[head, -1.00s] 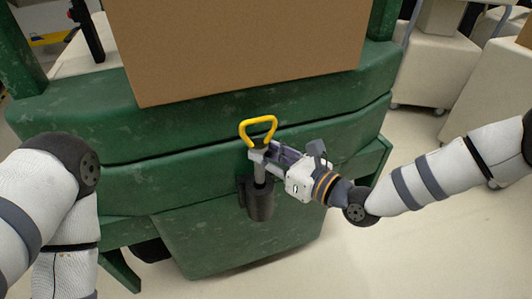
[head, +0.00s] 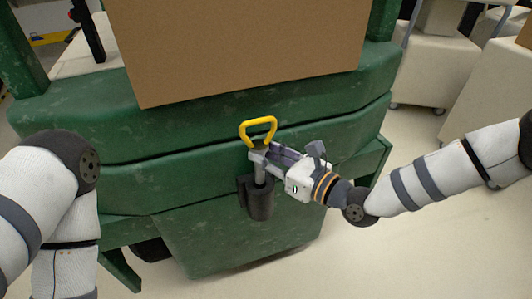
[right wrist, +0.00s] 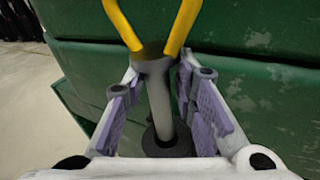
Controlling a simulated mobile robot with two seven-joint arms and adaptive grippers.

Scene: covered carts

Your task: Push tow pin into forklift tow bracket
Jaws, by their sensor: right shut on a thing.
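The tow pin (head: 260,176) is a grey shaft with a yellow loop handle (head: 258,130). It stands upright with its lower end inside the dark tow bracket (head: 259,203) on the green forklift's face. My right gripper (head: 258,157) is shut on the pin just below the handle. In the right wrist view the grey pin (right wrist: 160,103) stands between the purple finger pads, its lower part entering the round bracket opening (right wrist: 168,139). Part of the shaft stays visible above the bracket. My left arm shows at the left edge, but its gripper is out of view.
The green forklift body (head: 200,180) fills the middle, with a large brown box (head: 235,50) on top. Covered carts (head: 430,65) stand at the right back. Pale floor (head: 430,240) is clear at the lower right.

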